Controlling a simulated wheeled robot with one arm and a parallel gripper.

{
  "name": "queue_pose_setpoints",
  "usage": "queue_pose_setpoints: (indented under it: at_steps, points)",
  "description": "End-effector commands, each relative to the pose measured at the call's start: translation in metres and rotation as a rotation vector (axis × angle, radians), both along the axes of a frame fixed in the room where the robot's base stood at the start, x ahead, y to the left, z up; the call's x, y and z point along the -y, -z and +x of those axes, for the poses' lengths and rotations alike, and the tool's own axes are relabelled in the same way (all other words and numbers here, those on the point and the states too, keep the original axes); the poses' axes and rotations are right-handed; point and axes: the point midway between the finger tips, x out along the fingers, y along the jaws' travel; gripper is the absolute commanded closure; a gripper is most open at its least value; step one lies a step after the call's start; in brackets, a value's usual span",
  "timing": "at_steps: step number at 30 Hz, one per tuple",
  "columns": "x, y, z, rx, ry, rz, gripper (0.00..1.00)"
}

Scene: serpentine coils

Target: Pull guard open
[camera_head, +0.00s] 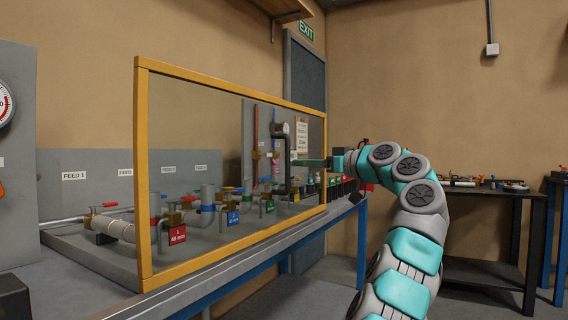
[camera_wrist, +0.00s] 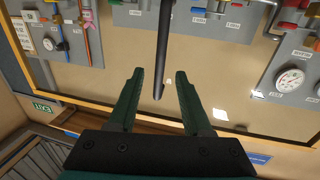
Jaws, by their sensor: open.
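The guard is a clear panel in a yellow frame (camera_head: 230,88) standing along the front of the workbench. Its frame edge (camera_wrist: 90,108) also crosses the wrist view. A dark vertical bar handle (camera_head: 288,165) is on the panel toward its right end. In the wrist view the handle (camera_wrist: 162,45) reaches down between my two green fingers. My gripper (camera_head: 298,162) is at the handle from the right; in the wrist view it (camera_wrist: 158,76) is open, with a gap visible on each side of the bar. I cannot tell whether either finger touches it.
Behind the panel are pipes, valves and tags, such as a red tag (camera_head: 177,234). A gauge panel (camera_head: 18,160) stands at the left. A dark side table (camera_head: 490,272) is at the right. Floor in front of the bench looks clear.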

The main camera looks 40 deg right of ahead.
Motion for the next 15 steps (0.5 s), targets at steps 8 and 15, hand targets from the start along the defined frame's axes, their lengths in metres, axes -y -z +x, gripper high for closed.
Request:
queue_pose_setpoints:
  at_steps: [8, 15]
  points:
    - [-0.007, 0.0, 0.038, -0.004, -0.001, 0.002, 0.5]
    - [-0.014, 0.0, 0.067, -0.003, -0.002, 0.003, 0.5]
